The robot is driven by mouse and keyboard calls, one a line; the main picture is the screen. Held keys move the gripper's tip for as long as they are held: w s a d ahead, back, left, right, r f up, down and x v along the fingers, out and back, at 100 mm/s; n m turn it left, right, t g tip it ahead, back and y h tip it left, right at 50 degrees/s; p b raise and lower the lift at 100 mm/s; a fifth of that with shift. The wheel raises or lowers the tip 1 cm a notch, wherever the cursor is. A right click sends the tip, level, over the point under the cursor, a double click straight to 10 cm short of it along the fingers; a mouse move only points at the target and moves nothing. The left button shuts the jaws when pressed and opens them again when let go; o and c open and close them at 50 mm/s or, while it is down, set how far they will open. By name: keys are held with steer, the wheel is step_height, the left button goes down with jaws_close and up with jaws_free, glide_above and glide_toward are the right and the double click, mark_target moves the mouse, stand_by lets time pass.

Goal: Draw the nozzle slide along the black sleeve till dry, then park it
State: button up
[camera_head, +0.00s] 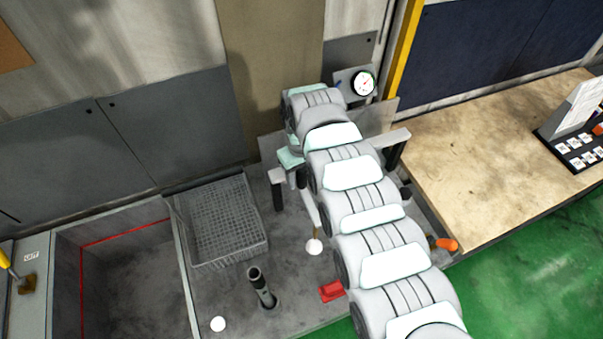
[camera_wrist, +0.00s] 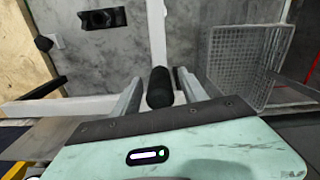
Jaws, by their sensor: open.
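My gripper (camera_wrist: 160,76) is open, its two grey fingers on either side of a short black cylinder (camera_wrist: 160,90). Gaps show beside the cylinder, and nothing is gripped. I cannot tell whether this cylinder is the black sleeve or a grip on the nozzle slide. It is in line with a pale horizontal bar (camera_wrist: 40,108), partly hidden by the fingers. In the head view the teal gripper body (camera_head: 290,158) is at a grey bar on dark posts (camera_head: 278,190), and my arm covers its middle. The nozzle itself cannot be made out.
A wire basket (camera_head: 240,256) lies left of the posts, with a red-lined basin (camera_head: 95,245) beyond it. A dark upright tube (camera_head: 262,288) and a red block (camera_head: 331,291) stand in front. A wooden bench (camera_head: 470,150) is at right. A gauge (camera_head: 363,83) is behind.

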steer(key=shift+f, duration=0.1)
steer(key=shift+c, duration=0.4)
jaws_close()
stand_by(1.0)
